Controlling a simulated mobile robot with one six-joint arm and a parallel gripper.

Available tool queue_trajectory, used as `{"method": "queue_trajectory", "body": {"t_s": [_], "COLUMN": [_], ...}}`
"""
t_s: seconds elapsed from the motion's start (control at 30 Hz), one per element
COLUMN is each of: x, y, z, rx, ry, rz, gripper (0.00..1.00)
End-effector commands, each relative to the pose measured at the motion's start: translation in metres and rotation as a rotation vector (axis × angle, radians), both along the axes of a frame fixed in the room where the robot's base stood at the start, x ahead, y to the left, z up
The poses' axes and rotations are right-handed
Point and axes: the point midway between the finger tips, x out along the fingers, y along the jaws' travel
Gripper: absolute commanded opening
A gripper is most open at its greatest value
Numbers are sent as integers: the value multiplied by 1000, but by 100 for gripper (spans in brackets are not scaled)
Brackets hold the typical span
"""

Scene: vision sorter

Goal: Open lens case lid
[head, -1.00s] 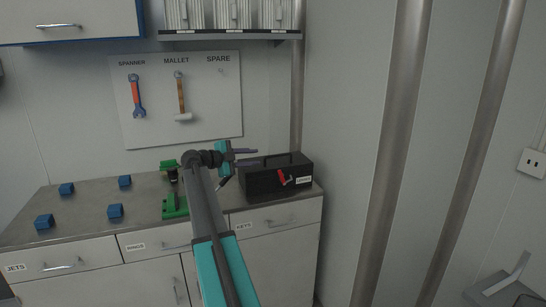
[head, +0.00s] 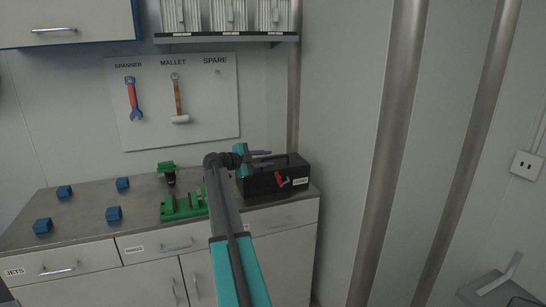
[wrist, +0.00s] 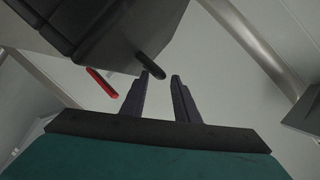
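The lens case is a black box (head: 262,187) with a handle on top, a red latch (head: 281,180) and a white label on its front. It stands at the right end of the counter, and its lid looks shut. My gripper (head: 262,158) is at the upper left of the case in the head view, partly in front of it. In the wrist view the case (wrist: 85,30) fills the upper left, with the red latch (wrist: 101,82) below it. My gripper's two dark fingers (wrist: 159,75) are apart with nothing between them; a dark bar, seemingly the handle, shows just beyond the tips.
Green fixtures (head: 180,208) stand on the counter (head: 140,217) left of the case. Several blue blocks (head: 113,214) lie farther left. A pegboard with a spanner (head: 133,100) and mallet (head: 178,100) hangs behind. A metal pipe (head: 390,150) rises at the right.

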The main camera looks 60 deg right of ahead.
Motion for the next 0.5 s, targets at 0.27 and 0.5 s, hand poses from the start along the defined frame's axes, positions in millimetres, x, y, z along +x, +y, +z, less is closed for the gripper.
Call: {"method": "queue_trajectory", "body": {"t_s": [0.27,0.5], "x": [-9,-11], "y": [-30,-37], "z": [-6,-9], "rx": [1,0], "ry": [1,0], "rz": [0,1], "gripper": [28,28]}}
